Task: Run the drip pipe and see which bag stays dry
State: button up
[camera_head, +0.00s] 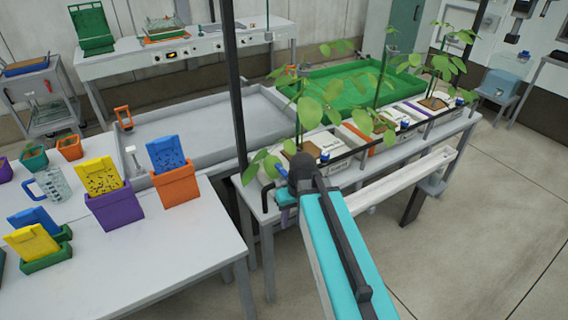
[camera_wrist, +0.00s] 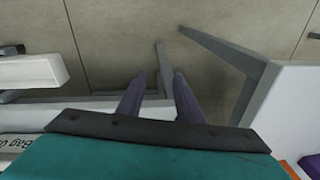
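White grow bags with leafy plants stand in a row on the long bench at the right of the head view: a near bag (camera_head: 340,168), a middle bag (camera_head: 412,119) and a far bag (camera_head: 440,99). A thin black drip pipe (camera_head: 372,142) runs along their front. Small blue-topped parts (camera_head: 325,155) sit by the bags. No water shows. My gripper (camera_wrist: 158,76) has its two dark fingers apart, with nothing between them, over the floor by the bench. In the head view my wrist hides the fingers and part of the nearest bag. A partly cut-off bag label (camera_wrist: 16,146) shows in the wrist view.
A white table (camera_head: 150,245) at the left holds coloured pots with cards and a clear jug (camera_head: 54,184). A grey tray (camera_head: 205,128) and a green tray (camera_head: 345,88) lie behind. Dark uprights stand near my arm. The floor at the right is clear.

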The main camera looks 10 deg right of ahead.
jog(key=t+p, duration=0.2)
send_near(282, 169)
jog(key=s+f, duration=0.4)
jog(key=f, duration=0.3)
notch_tip(282, 169, up, 12)
jog(key=d+n+t, duration=0.1)
jog(key=shift+w+r+n+t, duration=0.2)
jog(key=shift+r+n+t, duration=0.1)
jog(key=shift+t, duration=0.1)
jog(key=shift+f+p, duration=0.15)
jog(key=shift+p, duration=0.15)
jog(key=shift+a+p+x, duration=0.2)
jog(key=shift+p+x, duration=0.85)
jog(key=shift+x, duration=5.8)
grip_shut()
